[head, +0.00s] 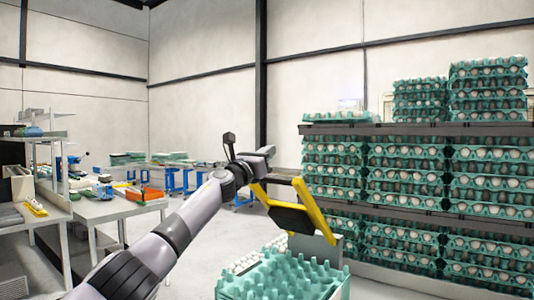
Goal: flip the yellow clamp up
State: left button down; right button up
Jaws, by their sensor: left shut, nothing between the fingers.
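The yellow clamp (316,212) is an angular yellow frame with a black part (291,216) across it. It stands tilted above the green egg tray (283,284) at the bottom middle. My left arm reaches in from the lower left. My left gripper (256,179) is shut and empty at the clamp's upper left side, close to the yellow bar. Whether it touches the bar cannot be told. My right gripper is out of view.
Racks of stacked green egg trays (405,165) fill the right side. Cluttered tables (125,208) stand at the left, and more trays sit on low blue-legged stands (183,180) at the back. The floor between is clear.

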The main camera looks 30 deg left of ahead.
pick_arm(q)
jog(key=shift+d+f, duration=0.1)
jog(key=shift+f, duration=0.2)
dwell(0.4)
